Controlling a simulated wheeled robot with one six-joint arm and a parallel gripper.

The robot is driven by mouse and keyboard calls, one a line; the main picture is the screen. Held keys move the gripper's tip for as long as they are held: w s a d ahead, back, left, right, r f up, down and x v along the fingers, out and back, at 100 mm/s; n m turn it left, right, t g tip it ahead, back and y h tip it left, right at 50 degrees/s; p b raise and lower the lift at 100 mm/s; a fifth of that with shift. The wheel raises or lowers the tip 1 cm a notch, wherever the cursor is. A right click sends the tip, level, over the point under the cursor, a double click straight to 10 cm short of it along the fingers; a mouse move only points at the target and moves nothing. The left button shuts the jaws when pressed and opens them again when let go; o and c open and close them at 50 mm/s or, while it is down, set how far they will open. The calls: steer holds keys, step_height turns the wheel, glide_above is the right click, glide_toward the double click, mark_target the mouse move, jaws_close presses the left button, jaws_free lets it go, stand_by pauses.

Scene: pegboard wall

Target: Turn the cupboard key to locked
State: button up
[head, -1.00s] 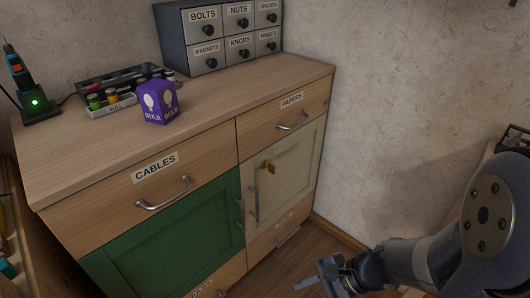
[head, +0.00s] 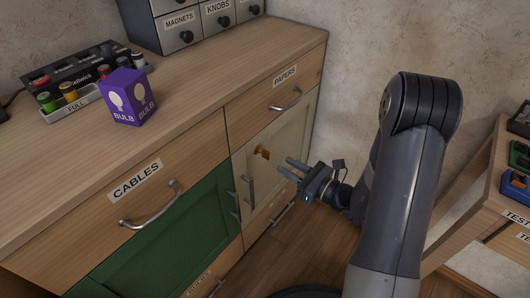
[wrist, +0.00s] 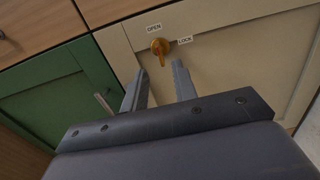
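The cupboard key (head: 262,152) is a small orange-brass key in the cream cupboard door (head: 283,150), under the PAPERS drawer. In the wrist view the key (wrist: 160,48) has its bow pointing roughly up and down in the picture, with an OPEN label (wrist: 153,28) above it and a LOCK label (wrist: 185,40) to its right. My gripper (head: 285,166) is open and empty, in front of the door and a little right of the key. In the wrist view its two fingers (wrist: 158,78) stand apart below the key, not touching it.
A green cupboard door (head: 165,240) is to the left, with bar handles near the cream door's edge. The CABLES drawer handle (head: 150,207) and PAPERS drawer handle (head: 286,101) stick out. A purple bulb box (head: 128,97) stands on the top. Floor right of the cupboard is free.

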mark_target(266, 154)
steer(key=b+x, duration=0.1)
steer(key=x, duration=0.7)
steer(key=shift+w+a, duration=0.1)
steer(key=shift+a, duration=0.1)
jaws_close()
